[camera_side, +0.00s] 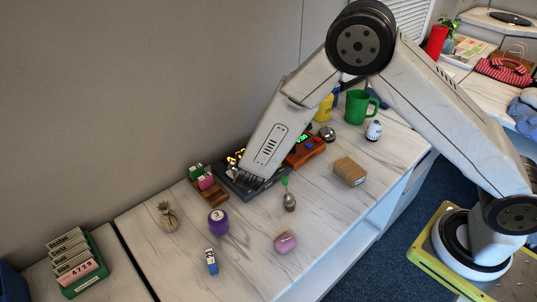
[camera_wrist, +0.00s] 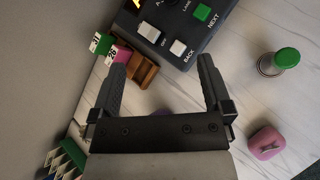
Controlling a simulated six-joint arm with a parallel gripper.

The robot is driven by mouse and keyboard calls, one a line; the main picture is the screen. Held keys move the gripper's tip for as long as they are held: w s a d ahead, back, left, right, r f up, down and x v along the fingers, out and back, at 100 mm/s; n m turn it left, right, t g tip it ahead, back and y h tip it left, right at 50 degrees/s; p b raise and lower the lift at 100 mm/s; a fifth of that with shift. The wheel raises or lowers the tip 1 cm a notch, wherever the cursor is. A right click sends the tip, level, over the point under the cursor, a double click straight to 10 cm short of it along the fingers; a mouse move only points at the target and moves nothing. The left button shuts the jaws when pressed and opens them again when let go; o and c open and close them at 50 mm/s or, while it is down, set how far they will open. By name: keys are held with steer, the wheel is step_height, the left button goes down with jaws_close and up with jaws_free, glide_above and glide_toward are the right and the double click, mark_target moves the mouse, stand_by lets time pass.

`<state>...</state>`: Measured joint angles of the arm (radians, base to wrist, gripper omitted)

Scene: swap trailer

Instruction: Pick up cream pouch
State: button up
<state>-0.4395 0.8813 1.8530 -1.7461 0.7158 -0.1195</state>
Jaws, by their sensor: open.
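A small cream pouch (camera_side: 168,217) with a gathered top stands on the marbled counter, left of the middle in the side view. My gripper (camera_side: 238,174) is to the right of it, above the dark control panel (camera_side: 250,187) near the wall. In the wrist view my gripper (camera_wrist: 160,68) has its two fingers spread wide, with nothing between them. I cannot make out the pouch clearly in the wrist view; the gripper body covers much of that area.
A wooden stand (camera_side: 212,192) with green and pink tags lies between the pouch and the panel. A purple ball (camera_side: 218,223) stands right of the pouch. A pink item (camera_side: 285,242) and a cardboard box (camera_side: 349,171) lie farther right. A green card rack (camera_side: 78,264) is at far left.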

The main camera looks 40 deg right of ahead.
steer(key=w+a+f+n+t+y, duration=0.3)
steer(key=a+f+n, duration=0.1)
steer(key=a+n, duration=0.4)
steer(key=n+t+y, duration=0.2)
steer(key=n+y, duration=0.3)
steer(key=n, duration=0.1)
glide_toward(173, 220)
steer(key=x, duration=0.4)
steer(key=shift+w+a+f, duration=0.15)
steer(key=shift+w+f, duration=0.05)
steer(key=shift+w, duration=0.15)
steer(key=shift+x, duration=1.15)
steer(key=shift+w+f, duration=0.1)
steer(key=shift+f, duration=0.05)
steer(key=shift+x, duration=2.45)
steer(key=c, duration=1.2)
